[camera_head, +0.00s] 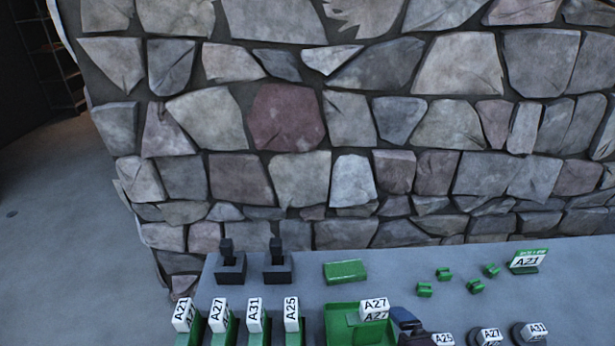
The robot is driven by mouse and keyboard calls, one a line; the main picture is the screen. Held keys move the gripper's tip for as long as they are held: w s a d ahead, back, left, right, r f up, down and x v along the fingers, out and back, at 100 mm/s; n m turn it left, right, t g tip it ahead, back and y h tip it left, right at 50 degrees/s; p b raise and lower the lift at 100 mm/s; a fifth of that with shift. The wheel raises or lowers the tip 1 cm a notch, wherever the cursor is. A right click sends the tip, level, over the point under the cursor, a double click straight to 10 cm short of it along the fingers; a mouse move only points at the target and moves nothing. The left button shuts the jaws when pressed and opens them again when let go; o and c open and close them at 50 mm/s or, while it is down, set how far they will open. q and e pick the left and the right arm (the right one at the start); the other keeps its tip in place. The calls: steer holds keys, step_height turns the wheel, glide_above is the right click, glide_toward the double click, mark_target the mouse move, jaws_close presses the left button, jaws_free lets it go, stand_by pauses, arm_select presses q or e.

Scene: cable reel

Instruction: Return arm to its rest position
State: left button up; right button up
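Neither of my grippers nor any part of my arms can be made out in the head view. The grey table (300,270) fills the lower part of the view. White labelled blocks stand on green holders at its front left, among them A21 (184,314) and A25 (291,314). A green tray (340,318) with A27 labels (374,309) is at the front middle. Dark round pieces with white labels, A27 (489,337) and A31 (536,331), are at the front right, cut by the lower edge.
Two black upright stands (231,262) (278,262) and a green block (345,271) are farther back. Several small green clips (444,274) and an A21 sign (527,261) are at the right. A dark blue item (404,318), unclear, adjoins the tray. A stone wall (330,120) rises behind.

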steer(key=s+d+f+m+h, duration=0.2)
steer(key=s+d+f+m, duration=0.2)
steer(key=m, duration=0.5)
steer(key=s+d+f+m+g+h, duration=0.1)
steer(key=s+d+f+m+h, duration=0.1)
steer(key=s+d+f+m, duration=0.3)
steer(key=d+f+m, duration=0.1)
steer(key=d+m, duration=0.1)
steer(key=m, duration=0.1)
steer(key=shift+s+m, duration=0.2)
steer(key=shift+m, duration=0.2)
